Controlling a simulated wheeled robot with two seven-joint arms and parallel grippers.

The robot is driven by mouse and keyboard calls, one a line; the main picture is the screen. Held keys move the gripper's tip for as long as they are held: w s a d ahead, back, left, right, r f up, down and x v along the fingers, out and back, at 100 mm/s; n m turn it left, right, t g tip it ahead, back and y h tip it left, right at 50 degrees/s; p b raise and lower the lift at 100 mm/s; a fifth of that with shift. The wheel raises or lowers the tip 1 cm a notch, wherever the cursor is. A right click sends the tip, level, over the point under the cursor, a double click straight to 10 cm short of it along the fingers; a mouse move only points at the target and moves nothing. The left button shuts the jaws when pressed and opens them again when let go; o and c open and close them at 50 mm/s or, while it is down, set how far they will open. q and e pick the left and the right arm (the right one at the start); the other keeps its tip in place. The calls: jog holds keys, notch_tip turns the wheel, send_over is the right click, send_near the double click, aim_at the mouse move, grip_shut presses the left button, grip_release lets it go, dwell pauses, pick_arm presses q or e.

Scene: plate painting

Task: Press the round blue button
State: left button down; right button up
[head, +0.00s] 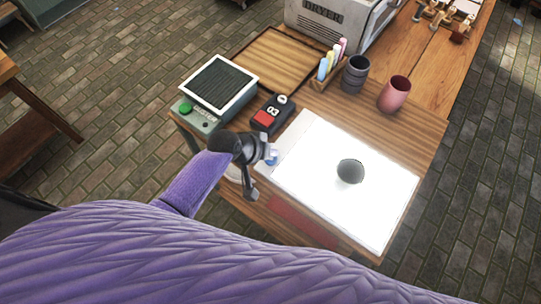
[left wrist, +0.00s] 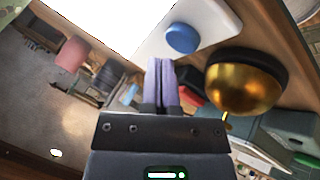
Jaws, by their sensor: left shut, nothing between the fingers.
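The round blue button (left wrist: 181,38) sits on a white base (left wrist: 207,18) in the left wrist view. In the head view the blue button (head: 272,158) shows partly beside my left gripper (head: 266,153), at the left edge of the bright white panel. In the left wrist view my left gripper (left wrist: 161,62) is shut and empty, its fingertips just below the button in the picture. A small gap shows between them there; I cannot tell the height between them. My right gripper is in neither view.
A golden dome (left wrist: 243,85) is close right of the fingers in the left wrist view. The table also holds a black box with a red button (head: 264,118), a green-buttoned device (head: 197,117), a wooden tray (head: 256,50), a dark cup (head: 355,74) and a pink cup (head: 394,94).

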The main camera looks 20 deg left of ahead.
pick_arm(q)
jog(key=shift+f, duration=0.45)
jog(key=shift+f+b, duration=0.5)
jog(key=shift+b, duration=0.05)
dwell(0.3)
jog(key=shift+r, duration=0.1)
jog(key=shift+r+p, duration=0.9)
jog(key=shift+p, duration=0.1)
notch_tip(320, 180, up, 6)
jog(key=p, duration=0.6)
